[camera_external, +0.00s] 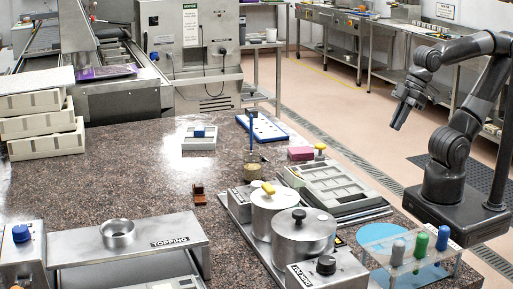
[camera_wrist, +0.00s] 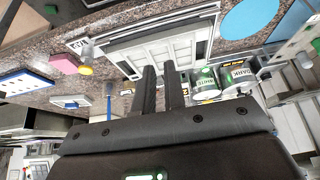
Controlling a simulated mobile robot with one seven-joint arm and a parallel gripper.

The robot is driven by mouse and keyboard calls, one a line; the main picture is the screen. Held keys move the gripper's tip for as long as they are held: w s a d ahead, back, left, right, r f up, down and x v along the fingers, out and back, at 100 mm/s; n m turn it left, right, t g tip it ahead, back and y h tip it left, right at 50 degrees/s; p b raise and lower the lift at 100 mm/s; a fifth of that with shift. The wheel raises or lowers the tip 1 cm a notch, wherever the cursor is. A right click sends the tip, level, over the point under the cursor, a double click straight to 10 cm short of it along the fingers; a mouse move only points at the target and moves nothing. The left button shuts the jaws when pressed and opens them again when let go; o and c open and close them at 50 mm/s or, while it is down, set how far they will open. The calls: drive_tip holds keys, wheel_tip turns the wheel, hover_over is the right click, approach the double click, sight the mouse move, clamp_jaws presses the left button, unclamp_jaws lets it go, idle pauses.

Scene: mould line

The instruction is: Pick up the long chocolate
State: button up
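A small dark brown piece (camera_external: 198,195) lies on the speckled counter near its middle in the external view. It may be the chocolate, but it is too small to tell its shape for sure. I cannot make out a clearly long chocolate in either view. My gripper (camera_external: 401,116) is held up at the right, above and beyond the counter's right edge, far from the brown piece. In the wrist view my gripper (camera_wrist: 161,75) shows two fingers with a narrow gap between them and nothing in it. A grey mould tray (camera_wrist: 165,45) shows beyond the fingertips.
Two lidded metal pots (camera_external: 303,236) stand at the front right, beside a mould tray (camera_external: 335,188). A pink block (camera_external: 301,153), a blue-and-white tray (camera_external: 262,128) and a topping stand (camera_external: 140,244) are on the counter. White moulds (camera_external: 45,128) are stacked at left. The centre is largely clear.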

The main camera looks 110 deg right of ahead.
drive_tip(key=o, duration=0.9)
drive_tip(key=shift+c, duration=0.2)
drive_tip(key=n+t+h, duration=0.3)
drive_tip(key=n+t, duration=0.5)
drive_tip(key=n, duration=2.6)
hover_over(198, 184)
drive_tip(key=s, duration=0.2)
wheel_tip(198, 184, down, 11)
drive_tip(key=f, duration=0.6)
drive_tip(key=shift+a, duration=0.35)
drive_tip(key=shift+f+x, duration=0.2)
drive_tip(key=shift+x, duration=1.1)
drive_tip(key=shift+f+x, duration=0.2)
drive_tip(key=shift+x, duration=1.15)
